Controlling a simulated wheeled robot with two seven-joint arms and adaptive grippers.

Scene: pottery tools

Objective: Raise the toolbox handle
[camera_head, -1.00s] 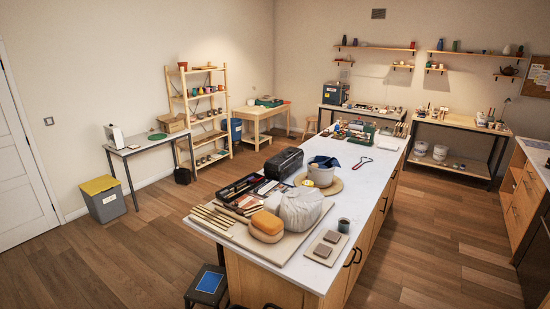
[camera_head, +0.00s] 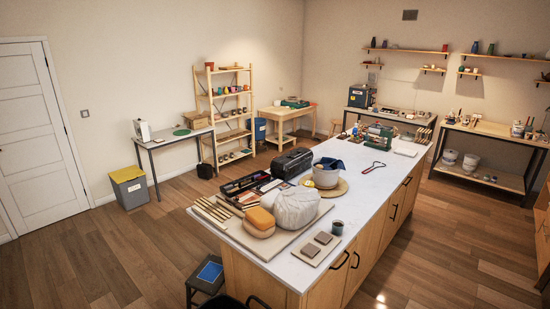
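A black toolbox (camera_head: 291,163) stands on the white top of the long island (camera_head: 372,188), toward its left edge behind the clay items. Its lid looks shut. At this size I cannot make out the handle's position. Neither of my grippers shows in the head view.
A step stool (camera_head: 208,272) stands by the island's left side. The floor at left (camera_head: 110,240) is clear.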

